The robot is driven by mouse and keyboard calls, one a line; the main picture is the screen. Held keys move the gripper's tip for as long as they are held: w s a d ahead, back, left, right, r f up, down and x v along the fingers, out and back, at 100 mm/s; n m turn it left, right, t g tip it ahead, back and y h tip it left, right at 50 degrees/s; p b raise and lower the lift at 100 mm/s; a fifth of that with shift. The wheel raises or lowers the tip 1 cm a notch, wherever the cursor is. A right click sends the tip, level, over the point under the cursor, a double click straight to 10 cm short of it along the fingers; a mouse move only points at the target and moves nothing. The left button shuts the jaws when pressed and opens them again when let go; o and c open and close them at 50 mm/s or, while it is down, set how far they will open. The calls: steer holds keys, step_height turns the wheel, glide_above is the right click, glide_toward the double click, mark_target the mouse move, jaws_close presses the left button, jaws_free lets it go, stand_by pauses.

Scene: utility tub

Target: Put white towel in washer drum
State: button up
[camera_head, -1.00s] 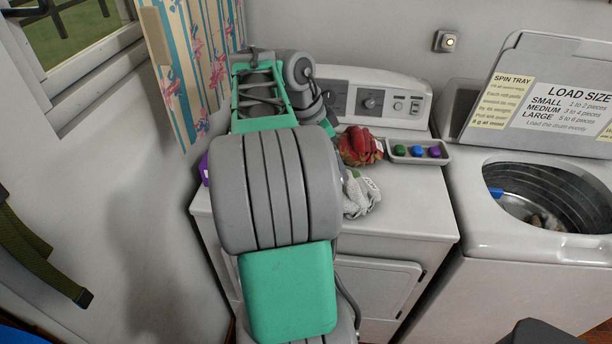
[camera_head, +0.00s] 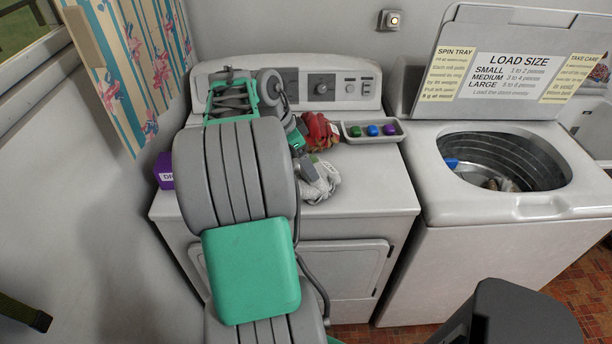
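The white towel (camera_head: 324,184) lies crumpled on the dryer top, right of my arm, which covers part of that area. My gripper (camera_head: 308,166) points down at the towel's upper left edge. It is small and partly hidden, so I cannot tell whether its fingers are open or touch the towel. The washer drum (camera_head: 535,156) is open at the right, with its lid up. A blue item and some pale, brownish items lie inside it.
A red cloth (camera_head: 320,131) lies behind the towel. A tray (camera_head: 372,139) with green, blue and purple pieces stands beside it. A purple box (camera_head: 164,171) is at the dryer's left edge. The dryer's (camera_head: 375,187) front right top is clear. The raised lid (camera_head: 511,60) stands behind the drum.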

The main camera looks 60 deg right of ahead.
steer(key=c, duration=1.4)
steer(key=shift+c, duration=0.7)
steer(key=shift+r, duration=0.2)
